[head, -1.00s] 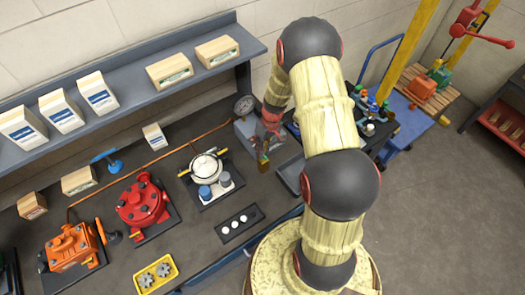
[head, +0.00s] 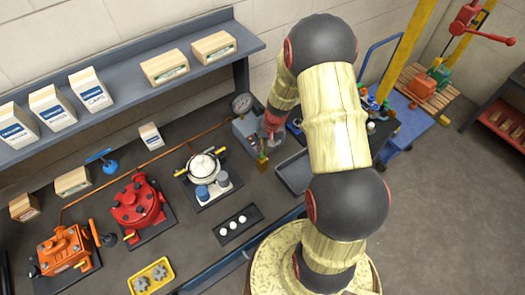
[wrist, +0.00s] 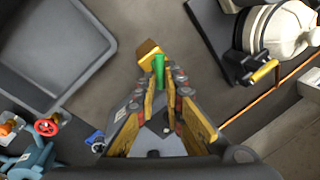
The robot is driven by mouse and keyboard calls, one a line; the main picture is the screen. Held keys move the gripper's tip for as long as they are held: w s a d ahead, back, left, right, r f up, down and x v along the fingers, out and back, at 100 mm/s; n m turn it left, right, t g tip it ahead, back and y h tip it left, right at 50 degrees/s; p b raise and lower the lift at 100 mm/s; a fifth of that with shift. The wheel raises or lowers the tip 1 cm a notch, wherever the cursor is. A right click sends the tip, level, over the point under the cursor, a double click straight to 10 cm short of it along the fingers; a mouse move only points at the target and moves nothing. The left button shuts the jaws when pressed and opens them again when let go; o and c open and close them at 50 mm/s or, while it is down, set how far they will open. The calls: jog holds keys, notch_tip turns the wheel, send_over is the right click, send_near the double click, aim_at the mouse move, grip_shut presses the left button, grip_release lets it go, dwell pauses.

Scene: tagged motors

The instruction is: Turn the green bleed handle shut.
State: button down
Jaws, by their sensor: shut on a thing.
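The green bleed handle (wrist: 159,68) is a small upright bar in the wrist view, between the tips of my gripper (wrist: 162,82). A brass-yellow block (wrist: 149,50) sits right beside it, at its far end. My gripper is shut on the handle, with a finger on each side. In the head view my gripper (head: 265,138) reaches down in front of the grey gauge unit (head: 241,124) at the bench's right part. The handle is small there and partly hidden by the gripper. I cannot tell its exact turn angle.
An empty grey tray (head: 294,172) lies right of the gripper. A white-topped pot unit (head: 203,165) stands to the left, with a copper pipe (head: 180,146) behind it. A red motor (head: 137,205) and an orange motor (head: 65,250) stand further left. Open bench lies before the handle.

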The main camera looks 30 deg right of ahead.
jog(key=m, duration=0.3)
jog(key=m+p, duration=0.1)
jog(key=m, duration=0.1)
jog(key=shift+s+m+t+h, duration=0.3)
jog(key=shift+s+t+h, duration=0.05)
jog(key=shift+t+h, duration=0.05)
jog(key=m+p, duration=0.2)
jog(key=m, duration=0.1)
jog(key=shift+s+r, duration=0.1)
jog(key=shift+s, duration=0.05)
jog(key=shift+m+h+p, duration=0.4)
jog(key=shift+m+p, duration=0.35)
jog(key=shift+m, duration=0.45)
jog(key=c, duration=2)
grip_release()
jog(key=shift+o, duration=0.2)
